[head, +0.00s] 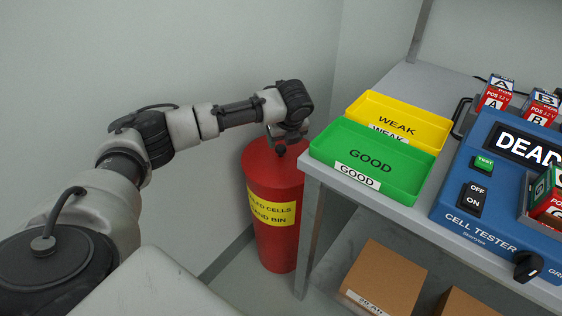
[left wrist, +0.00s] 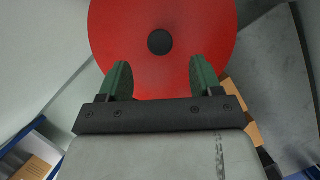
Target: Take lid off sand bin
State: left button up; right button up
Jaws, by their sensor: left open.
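The red sand bin (head: 275,228) with a yellow label stands on the floor to the left of the bench. Its round red lid (head: 262,168) is on top. In the left wrist view the lid (left wrist: 207,30) fills the upper middle, with a round dark knob (left wrist: 160,42) at its centre. My left gripper (head: 287,143) is over the bin top. In the left wrist view its green-padded fingers (left wrist: 161,80) are open and apart, with the knob ahead of the gap between them. Nothing is held. My right gripper is not in view.
The bench (head: 329,183) is close to the bin's right. On it are a green GOOD tray (head: 372,157), a yellow WEAK tray (head: 398,119) and a blue cell tester (head: 480,215). Cardboard boxes (head: 384,276) sit below. A wall (head: 180,60) is behind the bin.

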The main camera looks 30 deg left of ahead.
aim_at(281, 148)
pick_arm(q)
jog(key=shift+b+x, duration=0.95)
jog(key=shift+x, duration=2.25)
jog(key=c, duration=1.1)
